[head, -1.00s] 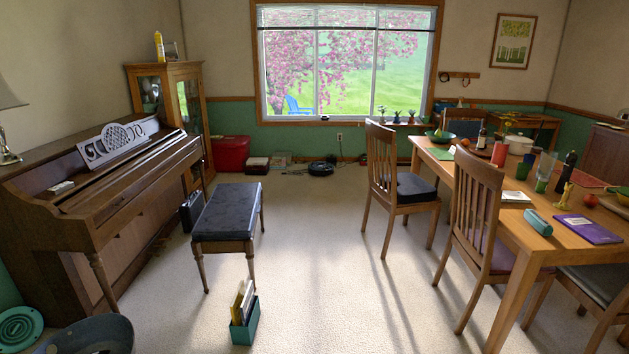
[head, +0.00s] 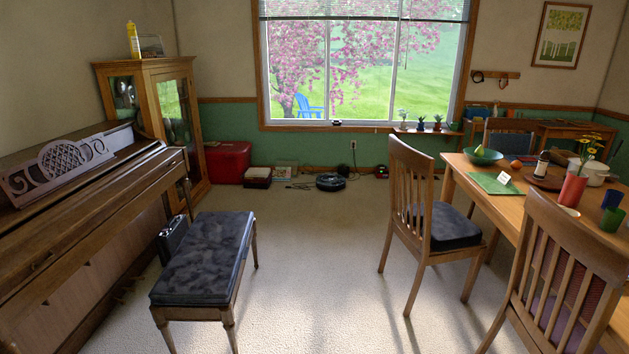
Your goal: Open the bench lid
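The piano bench (head: 232,300) stands on the pale carpet in the lower left of the head view, just right of the piano. Its lid (head: 205,258) is a dark, patterned, padded top and lies flat and closed on the wooden frame. Two of its legs show clearly on the near side and one on the far right. My gripper does not show in the head view.
The upright piano (head: 85,225) fills the left side, close to the bench. A dark case (head: 172,238) stands between them. A chair (head: 418,225) and the dining table (head: 470,180) are on the right. Open carpet (head: 305,260) lies between bench and chairs.

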